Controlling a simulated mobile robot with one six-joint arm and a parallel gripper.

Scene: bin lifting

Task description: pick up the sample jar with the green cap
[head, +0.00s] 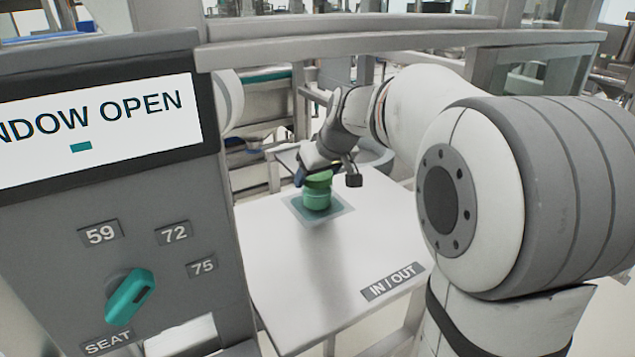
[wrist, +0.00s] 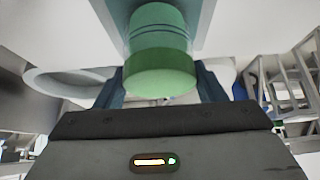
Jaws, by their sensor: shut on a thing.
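The sample jar with the green cap (head: 317,194) stands upright on a blue-grey square pad (head: 333,217) on the white table. In the wrist view the green jar (wrist: 160,55) fills the top middle, its cap nearest the camera. My gripper (head: 317,172) reaches in from the upper right and is at the jar's top. In the wrist view my gripper's blue fingers (wrist: 160,92) lie on both sides of the jar, shut on it. Part of the fingertips is hidden behind the jar.
A grey panel with a "WINDOW OPEN" screen (head: 100,125) and a teal knob (head: 130,297) stands at the left. A grey round basin (head: 375,157) is behind the jar. A grey rail (head: 400,45) crosses above. The table front, by the "IN / OUT" label (head: 393,282), is clear.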

